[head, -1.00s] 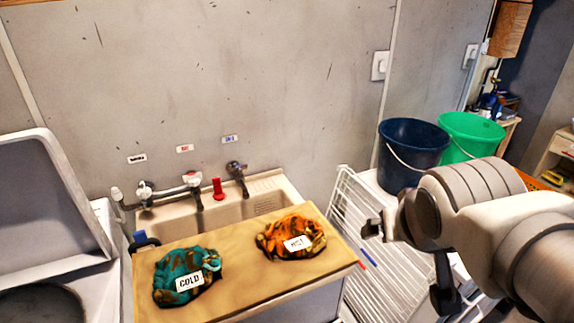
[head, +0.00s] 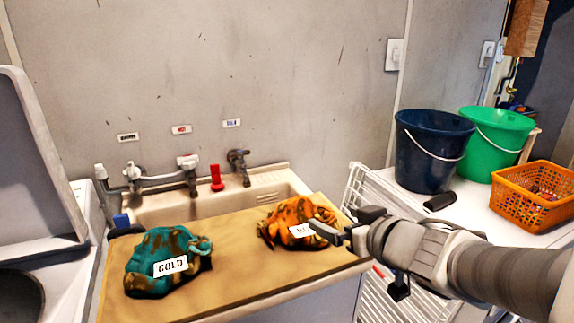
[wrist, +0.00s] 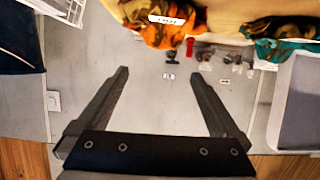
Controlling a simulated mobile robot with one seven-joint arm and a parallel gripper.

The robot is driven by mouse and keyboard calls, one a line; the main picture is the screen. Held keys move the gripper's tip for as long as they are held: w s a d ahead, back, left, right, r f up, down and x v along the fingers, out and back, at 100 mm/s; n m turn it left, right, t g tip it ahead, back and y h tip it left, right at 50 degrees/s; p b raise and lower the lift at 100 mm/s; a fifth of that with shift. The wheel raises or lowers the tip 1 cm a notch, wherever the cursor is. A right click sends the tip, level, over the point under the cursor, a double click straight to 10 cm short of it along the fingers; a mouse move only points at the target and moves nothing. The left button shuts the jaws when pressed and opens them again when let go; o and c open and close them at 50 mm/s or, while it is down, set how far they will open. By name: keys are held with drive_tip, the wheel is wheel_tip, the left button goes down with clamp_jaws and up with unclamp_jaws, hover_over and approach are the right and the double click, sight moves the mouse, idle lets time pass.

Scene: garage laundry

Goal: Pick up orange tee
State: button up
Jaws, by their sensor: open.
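The orange tee (head: 288,215) is a crumpled orange and dark bundle with a white tag, on the right part of the tan board (head: 235,255) over the sink. It also shows at the top of the wrist view (wrist: 160,34), cut by the frame edge. My gripper (head: 345,224) is open and empty at the tee's right side in the head view. One finger overlaps the tag, hiding part of its lettering; I cannot tell if it touches. In the wrist view the open fingers (wrist: 162,78) point toward the tee, with nothing between them.
To the right stand a white rack (head: 352,195), a navy bucket (head: 430,155), a green bucket (head: 490,140) and an orange basket (head: 535,205).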

drive_tip(key=p, duration=0.3)
approach(296, 203)
drive_tip(key=x, duration=0.2)
drive_tip(key=shift+w+d+f, duration=0.1)
drive_tip(key=shift+w+f, duration=0.2)
drive_tip(key=shift+f, duration=0.05)
drive_tip(key=shift+a+b+x, duration=0.2)
drive_tip(key=shift+b+x, duration=0.65)
drive_tip(key=shift+x, duration=2.1)
drive_tip(key=shift+r, duration=0.15)
clamp_jaws()
